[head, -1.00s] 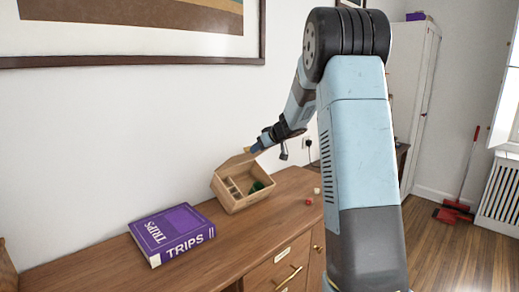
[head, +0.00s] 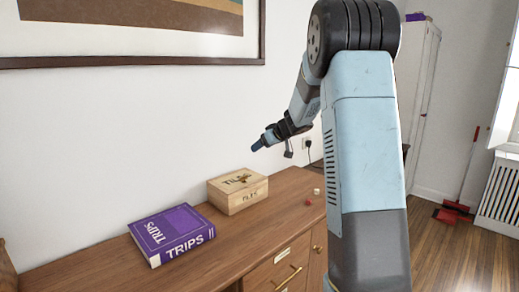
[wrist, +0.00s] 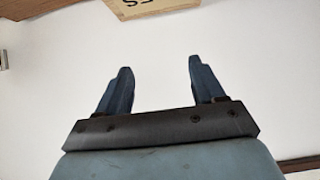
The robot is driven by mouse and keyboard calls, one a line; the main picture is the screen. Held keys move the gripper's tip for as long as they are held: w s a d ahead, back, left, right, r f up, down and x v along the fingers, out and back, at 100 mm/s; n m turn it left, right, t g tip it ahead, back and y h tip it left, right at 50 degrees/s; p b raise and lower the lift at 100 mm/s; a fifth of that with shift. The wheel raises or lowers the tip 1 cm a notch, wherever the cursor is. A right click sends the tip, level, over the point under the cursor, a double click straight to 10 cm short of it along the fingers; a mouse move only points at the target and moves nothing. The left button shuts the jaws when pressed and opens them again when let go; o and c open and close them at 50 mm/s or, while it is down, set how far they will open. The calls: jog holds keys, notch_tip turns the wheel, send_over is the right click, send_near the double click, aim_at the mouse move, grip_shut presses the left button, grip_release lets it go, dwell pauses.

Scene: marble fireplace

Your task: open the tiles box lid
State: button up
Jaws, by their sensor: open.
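The tiles box (head: 240,203) is a small light wooden box on the wooden cabinet top. Its lid (head: 236,181) lies flat over it and looks shut, with dark lettering on it. The inside is hidden. A lettered corner of the tiles box shows at the top edge of the wrist view (wrist: 145,8). My gripper (head: 258,145) is in the air above the box, apart from it, with the wall behind. In the wrist view my gripper (wrist: 164,85) has its two blue fingers spread with nothing between them.
A thick purple book (head: 172,233) lies left of the box on the cabinet top (head: 262,232). A small red piece (head: 308,202) and a pale cube (head: 317,191) lie to the right. A framed picture (head: 150,60) hangs on the wall behind.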

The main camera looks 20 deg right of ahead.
jog(key=v, duration=1.1)
